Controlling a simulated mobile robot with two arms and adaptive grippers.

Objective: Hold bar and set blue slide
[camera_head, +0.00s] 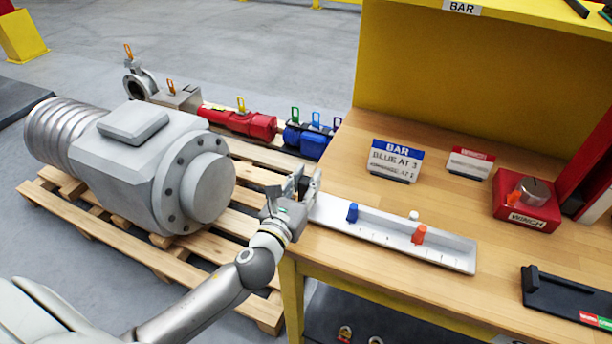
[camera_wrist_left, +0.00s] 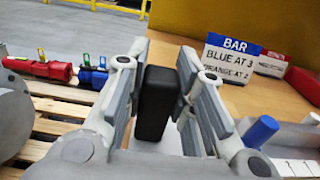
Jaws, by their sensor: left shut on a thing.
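The bar (camera_head: 385,240) is a long white strip with tick marks, lying on the wooden bench from its left edge. A blue slide (camera_head: 352,212) stands nearer its left end and an orange slide (camera_head: 418,233) right of the middle. The blue slide also shows at the right of the left wrist view (camera_wrist_left: 260,132). My left gripper (camera_head: 300,185) is at the bar's left end, shut on a black upright grip (camera_wrist_left: 155,103) between its fingers. How the grip joins the bar is hidden. My right gripper is not in view.
A sign (camera_head: 395,160) reads BAR, BLUE AT 3, ORANGE AT 2. A white knob (camera_head: 413,215) sits behind the orange slide. A red winch box (camera_head: 526,205) and black fixture (camera_head: 560,297) stand right. A grey machine (camera_head: 145,165) lies on pallets left.

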